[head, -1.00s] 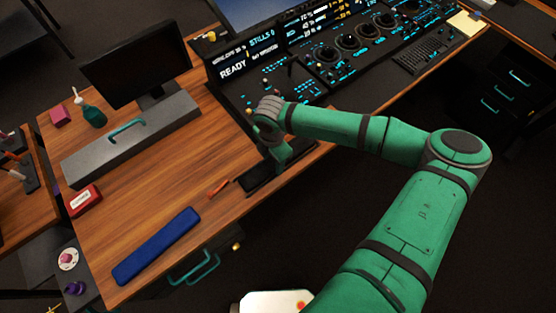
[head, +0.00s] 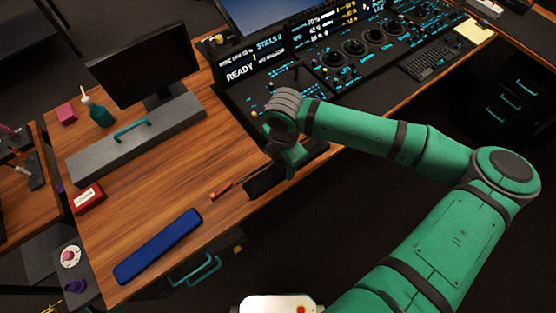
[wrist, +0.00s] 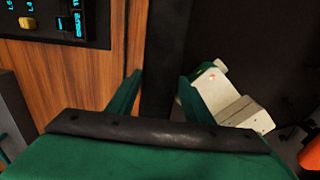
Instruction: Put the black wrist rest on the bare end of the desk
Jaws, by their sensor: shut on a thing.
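The black wrist rest (head: 264,182) is a long dark bar at the front edge of the wooden desk (head: 180,182), below the control panel, in the head view. My gripper (head: 294,163) is over its middle, shut on it, and partly hides it. In the wrist view the wrist rest (wrist: 165,60) runs between the two green fingers of my gripper (wrist: 160,92). I cannot tell for sure whether it is clear of the desk. Bare wood shows on the desk left of the panel.
A blue bar (head: 158,246) lies along the desk's front edge. An orange-red tool (head: 222,190) lies just left of the wrist rest. A grey case (head: 135,140), a monitor (head: 145,70), a green bottle (head: 98,112) and a red box (head: 88,198) stand farther left. The control panel (head: 340,60) is behind.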

